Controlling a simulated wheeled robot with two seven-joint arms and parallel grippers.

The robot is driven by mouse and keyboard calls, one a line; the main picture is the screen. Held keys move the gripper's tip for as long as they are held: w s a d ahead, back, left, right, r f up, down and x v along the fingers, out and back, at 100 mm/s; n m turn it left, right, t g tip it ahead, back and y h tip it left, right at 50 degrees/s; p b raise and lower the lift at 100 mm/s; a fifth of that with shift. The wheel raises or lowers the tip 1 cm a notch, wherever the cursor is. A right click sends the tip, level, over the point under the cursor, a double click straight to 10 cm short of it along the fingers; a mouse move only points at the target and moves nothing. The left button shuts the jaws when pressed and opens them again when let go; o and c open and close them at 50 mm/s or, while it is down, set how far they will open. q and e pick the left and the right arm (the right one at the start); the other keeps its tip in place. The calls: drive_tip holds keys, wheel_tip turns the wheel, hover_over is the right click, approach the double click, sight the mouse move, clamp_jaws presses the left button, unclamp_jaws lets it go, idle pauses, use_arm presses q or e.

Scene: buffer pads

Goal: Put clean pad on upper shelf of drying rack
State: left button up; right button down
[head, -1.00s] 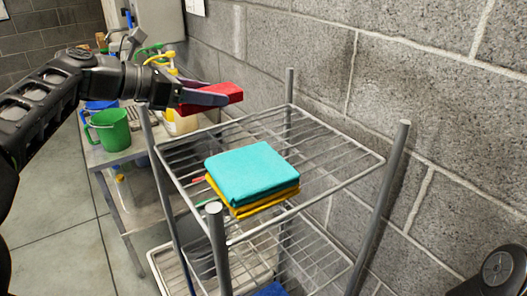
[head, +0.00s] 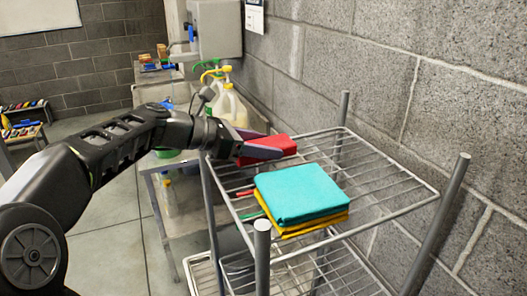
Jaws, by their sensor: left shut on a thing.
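My left gripper (head: 262,150) is shut on a red pad (head: 272,146). It holds the pad over the back left part of the upper shelf of the drying rack (head: 400,182); whether the pad touches the wires I cannot tell. A teal pad (head: 300,192) lies flat on a yellow pad (head: 318,226) on the upper shelf, just in front of and to the right of the red pad. My right gripper is not in view.
The rack's corner posts (head: 262,250) rise above the shelf. A block wall (head: 430,90) stands close behind the rack. Jugs (head: 230,105) stand on a metal table beyond my left forearm. The right part of the upper shelf is bare.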

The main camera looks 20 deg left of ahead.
use_arm(q)
drive_tip(key=shift+f, duration=0.8)
drive_tip(key=shift+f, duration=0.2)
drive_tip(key=o, duration=1.6)
drive_tip(key=shift+o, duration=0.2)
drive_tip(key=shift+r, duration=0.15)
drive_tip(key=b+v, duration=0.2)
drive_tip(key=v, duration=1)
drive_tip(key=shift+r, duration=0.15)
